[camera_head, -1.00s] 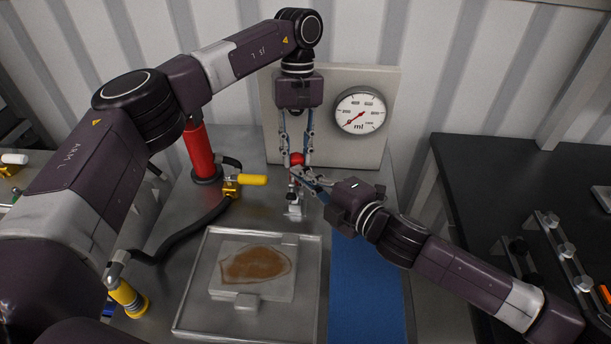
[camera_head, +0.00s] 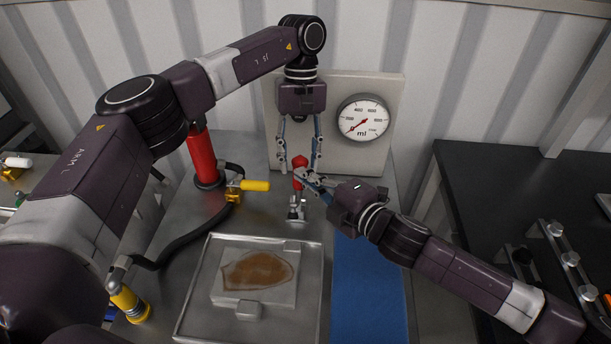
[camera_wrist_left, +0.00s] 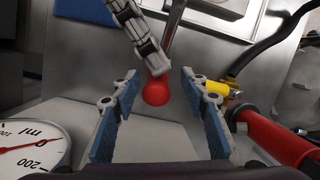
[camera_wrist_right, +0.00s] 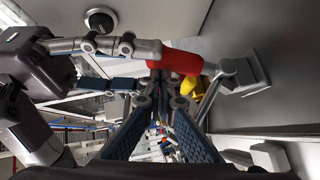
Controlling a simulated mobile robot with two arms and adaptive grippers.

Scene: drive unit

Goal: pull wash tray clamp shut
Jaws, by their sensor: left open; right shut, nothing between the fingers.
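The clamp's red handle (camera_head: 299,168) stands upright above its metal base (camera_head: 297,208), just behind the wash tray (camera_head: 322,290). The tray holds a block with a brown patch (camera_head: 258,268). My left gripper (camera_head: 299,170) points down with its fingers open on either side of the red handle; in the left wrist view the red tip (camera_wrist_left: 156,91) sits between the fingers, apart from both. My right gripper (camera_head: 302,178) is shut and empty, its fingertips against or very close to the handle. In the right wrist view the red grip (camera_wrist_right: 182,60) lies just past the fingertips; contact is unclear.
A dial gauge (camera_head: 362,117) is on the panel behind. A red cylinder (camera_head: 203,160), a yellow-handled valve (camera_head: 254,185) and a black hose (camera_head: 185,237) stand left. A blue mat (camera_head: 365,285) lies right of the tray. A dark bench (camera_head: 480,190) is at right.

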